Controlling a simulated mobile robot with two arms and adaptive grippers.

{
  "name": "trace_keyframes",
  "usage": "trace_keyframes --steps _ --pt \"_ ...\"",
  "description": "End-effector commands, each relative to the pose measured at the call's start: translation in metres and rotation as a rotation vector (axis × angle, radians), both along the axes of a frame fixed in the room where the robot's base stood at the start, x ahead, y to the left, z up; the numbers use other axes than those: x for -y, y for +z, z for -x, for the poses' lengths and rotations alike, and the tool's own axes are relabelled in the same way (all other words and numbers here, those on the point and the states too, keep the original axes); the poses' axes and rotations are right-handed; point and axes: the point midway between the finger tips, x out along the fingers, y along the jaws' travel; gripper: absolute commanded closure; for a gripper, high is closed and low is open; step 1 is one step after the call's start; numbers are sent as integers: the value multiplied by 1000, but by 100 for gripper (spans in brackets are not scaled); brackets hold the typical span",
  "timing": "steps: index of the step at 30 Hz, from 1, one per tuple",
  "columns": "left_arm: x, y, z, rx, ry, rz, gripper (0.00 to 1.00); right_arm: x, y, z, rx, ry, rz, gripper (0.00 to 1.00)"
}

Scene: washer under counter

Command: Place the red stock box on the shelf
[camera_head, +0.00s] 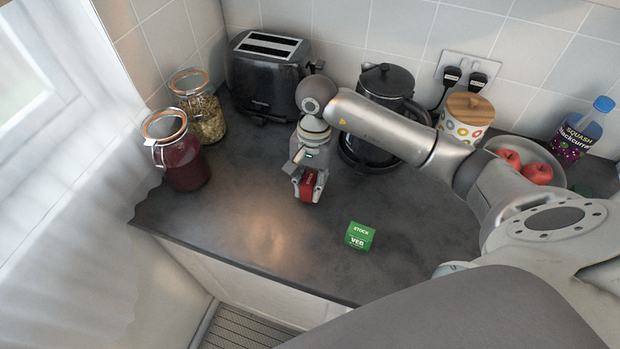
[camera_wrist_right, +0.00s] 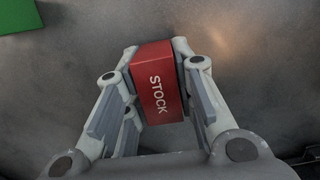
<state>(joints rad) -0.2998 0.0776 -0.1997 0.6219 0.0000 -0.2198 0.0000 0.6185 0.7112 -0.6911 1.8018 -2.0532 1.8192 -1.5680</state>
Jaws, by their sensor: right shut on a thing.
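The red stock box (camera_head: 307,185) is between the fingers of my right gripper (camera_head: 309,190), over the dark counter in front of the toaster. In the right wrist view the red box (camera_wrist_right: 156,82) shows its "STOCK" label, and the fingers of my right gripper (camera_wrist_right: 158,90) are shut on its two sides. I cannot tell whether the box touches the counter. No shelf shows clearly in either view. My left gripper is not in view.
A green stock box (camera_head: 360,236) stands on the counter (camera_head: 240,225) near its front edge. A toaster (camera_head: 265,75), a kettle (camera_head: 372,150), two glass jars (camera_head: 180,150), a lidded pot (camera_head: 467,120), a fruit bowl (camera_head: 530,150) and a squash bottle (camera_head: 585,132) stand around. The front-left counter is clear.

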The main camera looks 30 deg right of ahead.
Motion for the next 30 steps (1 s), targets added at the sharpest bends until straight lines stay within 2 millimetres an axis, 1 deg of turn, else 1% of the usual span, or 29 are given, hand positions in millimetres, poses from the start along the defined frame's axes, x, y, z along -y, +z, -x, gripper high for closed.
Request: trace_keyframes --steps 1,9,15,16,21,30 --pt "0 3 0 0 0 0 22 -1 -1 0 -1 0 -1 100" --pt "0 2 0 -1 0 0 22 0 -4 0 2 1 0 100" --pt "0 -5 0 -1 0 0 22 0 -9 0 2 1 0 100" --pt "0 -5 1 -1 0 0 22 0 -9 0 0 0 0 74" --pt "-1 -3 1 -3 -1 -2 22 0 -8 0 0 0 0 54" --pt "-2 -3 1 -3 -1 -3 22 0 -7 0 0 1 0 54"
